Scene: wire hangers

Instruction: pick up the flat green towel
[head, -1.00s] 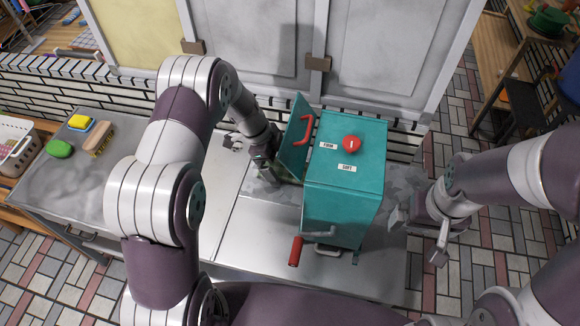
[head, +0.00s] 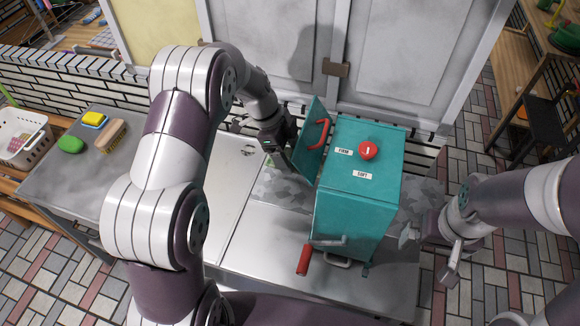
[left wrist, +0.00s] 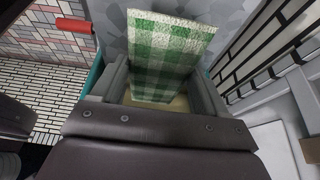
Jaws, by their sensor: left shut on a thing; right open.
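A green-and-white checked towel (left wrist: 168,50) stands flat and stiff between the fingers of my left gripper (left wrist: 160,88) in the left wrist view. The gripper is shut on its near end, and the far end sticks out past the fingertips. In the head view my left gripper (head: 283,150) is just left of the open door of a teal box (head: 352,205); I cannot make out the towel there. My right gripper (head: 430,252) is open and empty, to the right of the box.
The teal box has an open door (head: 312,142) with a red handle, a red knob (head: 368,151) on top and a red grip (head: 303,260) low in front. A brush (head: 111,136), a green item (head: 71,144) and a white basket (head: 22,138) are at left. A wall runs behind.

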